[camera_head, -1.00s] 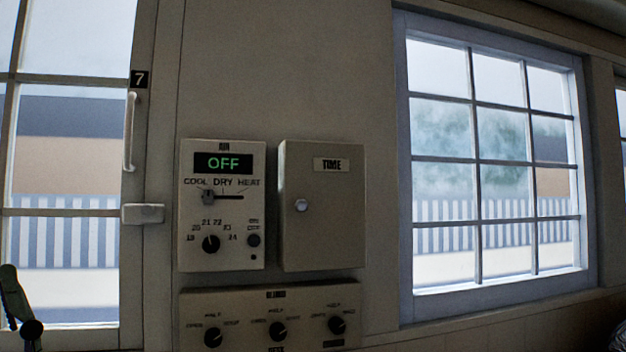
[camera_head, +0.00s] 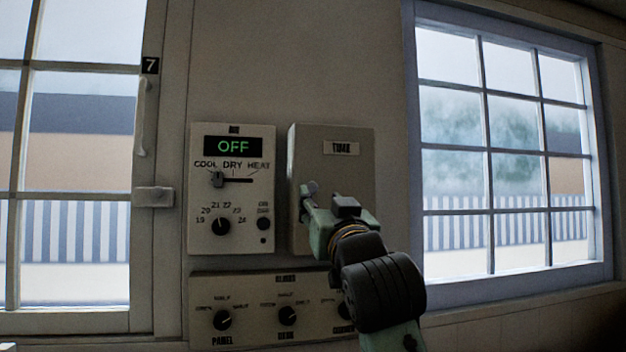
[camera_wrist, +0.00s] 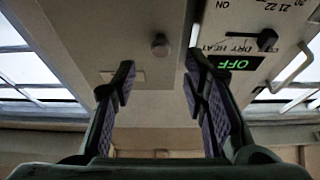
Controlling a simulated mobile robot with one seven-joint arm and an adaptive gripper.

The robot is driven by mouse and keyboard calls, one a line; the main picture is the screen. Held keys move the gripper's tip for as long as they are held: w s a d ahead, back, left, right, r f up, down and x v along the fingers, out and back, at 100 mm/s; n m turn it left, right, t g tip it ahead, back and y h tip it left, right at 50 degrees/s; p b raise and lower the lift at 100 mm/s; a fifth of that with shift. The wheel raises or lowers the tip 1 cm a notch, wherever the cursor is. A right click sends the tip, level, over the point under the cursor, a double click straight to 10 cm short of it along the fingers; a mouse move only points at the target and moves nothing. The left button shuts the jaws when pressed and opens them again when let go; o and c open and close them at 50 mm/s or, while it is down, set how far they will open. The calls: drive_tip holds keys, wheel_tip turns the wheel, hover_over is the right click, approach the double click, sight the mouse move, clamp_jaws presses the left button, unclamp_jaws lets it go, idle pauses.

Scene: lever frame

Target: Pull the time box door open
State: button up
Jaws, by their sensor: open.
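The time box (camera_head: 350,170) is a grey wall box with a "TIME" label (camera_head: 341,148). Its door looks shut. In the wrist view the door (camera_wrist: 135,30) appears upside down, with its small round knob (camera_wrist: 160,45) ahead of my fingers and roughly between them. My gripper (camera_head: 322,203) is in front of the box's lower left part in the head view and covers the knob area there. In the wrist view my gripper (camera_wrist: 160,72) is open, with a finger on either side and nothing between them. I cannot tell whether it touches the door.
The air-conditioner panel (camera_head: 232,190), reading "OFF", is just left of the box. A panel with several dials (camera_head: 253,307) is below. A door with a handle (camera_head: 142,117) stands at left and a window (camera_head: 515,150) at right.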

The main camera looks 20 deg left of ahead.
sight(312, 188)
drive_tip(key=p+x, duration=0.2)
drive_tip(key=x, duration=0.4)
drive_tip(key=shift+w+a+r, duration=0.15)
drive_tip(key=shift+w+a, duration=0.1)
drive_tip(key=shift+w, duration=0.05)
drive_tip(key=shift+c, duration=0.6)
clamp_jaws()
